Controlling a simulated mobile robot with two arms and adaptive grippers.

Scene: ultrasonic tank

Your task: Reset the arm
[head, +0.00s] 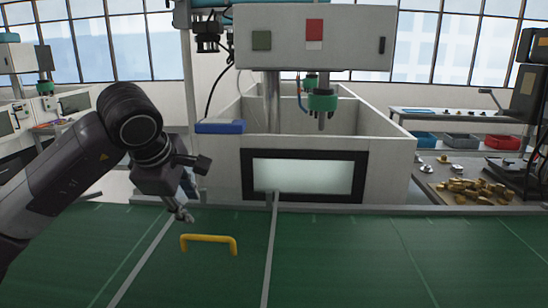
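My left arm comes in from the left, with dark links bent at a large joint. My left gripper (181,212) hangs at its end, tilted down and to the right over the green surface. Its small grey tips show near the front edge of the tank, but they are too small and foreshortened to tell open from shut. No held object can be made out. A yellow handle (208,239) shows just below and right of the tips, with a visible gap between them. My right arm and gripper are not in view.
The green surface (340,255) with pale lines is mostly clear. Behind it stands the white tank (228,170) with a lit window (303,175) and a control box (345,38) above. Brass parts (470,188) lie on a bench at right, with blue, grey and red bins behind.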

